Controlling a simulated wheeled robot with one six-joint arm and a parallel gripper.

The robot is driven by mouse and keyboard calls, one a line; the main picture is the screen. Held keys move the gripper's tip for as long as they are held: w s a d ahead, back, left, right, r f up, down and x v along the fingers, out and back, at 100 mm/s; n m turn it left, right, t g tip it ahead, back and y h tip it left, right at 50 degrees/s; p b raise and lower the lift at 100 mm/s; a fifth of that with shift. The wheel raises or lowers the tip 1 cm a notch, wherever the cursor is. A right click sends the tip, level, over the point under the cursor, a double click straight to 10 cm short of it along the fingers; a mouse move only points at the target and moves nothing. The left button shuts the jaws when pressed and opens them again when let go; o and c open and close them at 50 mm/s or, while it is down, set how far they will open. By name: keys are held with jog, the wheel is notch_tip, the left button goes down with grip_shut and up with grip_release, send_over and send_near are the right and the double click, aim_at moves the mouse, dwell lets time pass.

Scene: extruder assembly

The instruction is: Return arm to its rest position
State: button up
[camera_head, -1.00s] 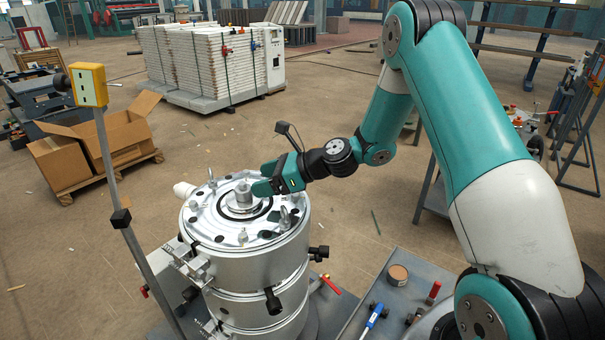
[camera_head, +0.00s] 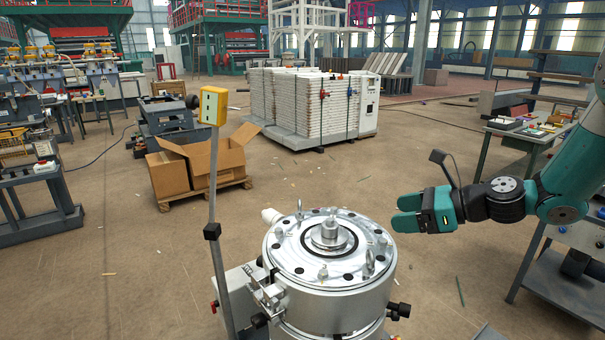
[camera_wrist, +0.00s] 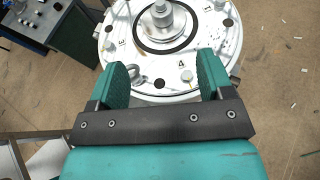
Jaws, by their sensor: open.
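My gripper (camera_head: 408,213) is teal and sits in the air to the right of the silver extruder cylinder (camera_head: 340,300), apart from it. Its two fingers are spread with nothing between them. In the wrist view my gripper (camera_wrist: 160,80) is open and points toward the cylinder's round top plate (camera_wrist: 215,30). The plate has a raised hub in a dark ring, several bolts and eye lifting rings. My arm reaches in from the right edge of the head view.
A yellow box on a post (camera_head: 213,105) stands left of the cylinder. An open cardboard box (camera_head: 225,160) lies on a pallet behind it. A stack of white panels (camera_head: 310,105) is at the back. A table (camera_head: 535,135) stands at right. Open floor lies between.

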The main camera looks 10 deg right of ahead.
jog(key=s+a+r+n+g+h+b, duration=0.25)
jog(key=s+a+n+g, duration=0.35)
jog(key=s+a+n, duration=0.85)
jog(key=s+a+n+g+h, duration=0.2)
jog(key=s+n+h, duration=0.2)
jog(key=s+n, duration=0.7)
jog(key=n+b, duration=0.1)
jog(key=n, duration=0.6)
jog(key=shift+s+a+f, duration=0.2)
jog(key=shift+s+a, duration=0.05)
jog(key=shift+s, duration=0.15)
